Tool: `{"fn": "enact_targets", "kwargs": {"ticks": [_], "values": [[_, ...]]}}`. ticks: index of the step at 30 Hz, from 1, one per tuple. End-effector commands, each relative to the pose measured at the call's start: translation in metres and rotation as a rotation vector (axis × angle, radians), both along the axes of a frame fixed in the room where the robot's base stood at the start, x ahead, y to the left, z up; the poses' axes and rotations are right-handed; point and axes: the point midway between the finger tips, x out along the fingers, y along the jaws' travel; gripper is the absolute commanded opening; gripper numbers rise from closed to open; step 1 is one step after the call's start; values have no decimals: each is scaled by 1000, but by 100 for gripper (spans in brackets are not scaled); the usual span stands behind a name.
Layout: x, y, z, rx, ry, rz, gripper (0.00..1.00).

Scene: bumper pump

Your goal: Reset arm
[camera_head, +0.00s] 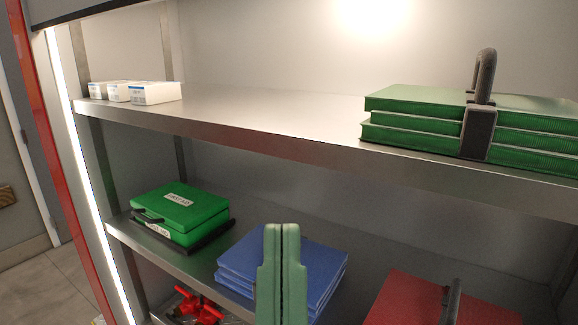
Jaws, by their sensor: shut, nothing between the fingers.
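My gripper (281,232) rises from the bottom edge of the view, in the middle. Its two pale green fingers stand upright side by side and are shut, with nothing between them. The fingers are in front of a stack of blue flat items (241,262) on the lower shelf and hide part of it. The gripper holds nothing. The rest of the arm is out of view below.
The upper shelf (260,121) holds white boxes (156,94) at left and stacked green cases (415,107) at right. The lower shelf (177,259) holds a green first-aid case (180,207). A red case (415,300) and red-handled items (200,308) sit lower.

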Motion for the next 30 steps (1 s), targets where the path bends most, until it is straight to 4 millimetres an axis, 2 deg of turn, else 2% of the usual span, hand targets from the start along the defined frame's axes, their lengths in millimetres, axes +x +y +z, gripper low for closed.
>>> {"fn": "enact_targets", "kwargs": {"ticks": [1,9,13,15,18,30], "values": [[6,-2,59,4,20,-2,0],[8,-2,200,12,27,7,0],[8,-1,254,15,28,10,0],[8,-1,272,16,29,12,0],[8,-1,286,18,30,13,0],[8,-1,285,18,30,13,0]]}}
